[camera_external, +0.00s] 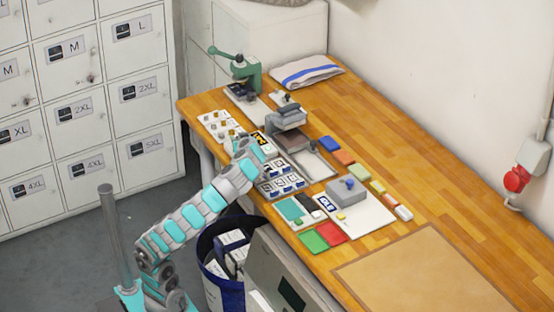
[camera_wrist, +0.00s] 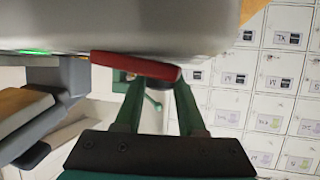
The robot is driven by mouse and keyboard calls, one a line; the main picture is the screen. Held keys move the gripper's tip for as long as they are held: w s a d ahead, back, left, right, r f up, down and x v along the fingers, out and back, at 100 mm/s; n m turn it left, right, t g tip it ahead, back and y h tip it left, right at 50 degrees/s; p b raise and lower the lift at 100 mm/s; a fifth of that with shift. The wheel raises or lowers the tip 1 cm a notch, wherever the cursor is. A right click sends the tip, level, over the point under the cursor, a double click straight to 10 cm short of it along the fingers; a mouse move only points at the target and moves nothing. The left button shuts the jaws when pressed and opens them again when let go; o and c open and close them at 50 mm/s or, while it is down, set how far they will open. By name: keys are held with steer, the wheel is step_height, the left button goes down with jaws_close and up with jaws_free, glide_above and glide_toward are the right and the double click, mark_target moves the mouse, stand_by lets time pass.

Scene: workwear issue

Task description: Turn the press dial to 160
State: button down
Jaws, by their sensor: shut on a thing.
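The grey press (camera_external: 288,118) stands on the wooden bench, with its upper part raised over a lower plate. In the wrist view its rounded grey body (camera_wrist: 150,25) fills the top, with a green light at the left edge. My gripper (camera_external: 256,142) is at the press's near left side. The dial's scale and setting cannot be read. The dial is hidden in the external view.
A green lever tool (camera_external: 245,72) and a folded striped cloth (camera_external: 306,71) are at the bench's back. Trays of small parts (camera_external: 280,182) lie close below my gripper. A brown mat (camera_external: 425,275) lies at the front right. Lockers (camera_external: 95,100) stand left; a blue bin (camera_external: 222,285) is below.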

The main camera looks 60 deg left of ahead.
steer(key=m+t+h+b, duration=0.1)
steer(key=m+t, duration=0.2)
steer(key=shift+s+f+h+b, duration=0.1)
steer(key=shift+f+h+b, duration=0.1)
steer(key=shift+h+b, duration=0.2)
steer(key=m+t+h, duration=0.3)
steer(key=m, duration=0.1)
steer(key=shift+r+t, duration=0.15)
steer(key=shift+t, duration=0.25)
steer(key=shift+m+h, duration=0.3)
steer(key=shift+m, duration=0.1)
steer(key=c, duration=0.5)
jaws_free()
steer(key=v, duration=0.7)
steer(key=shift+s+d, duration=0.25)
steer(key=shift+d, duration=0.05)
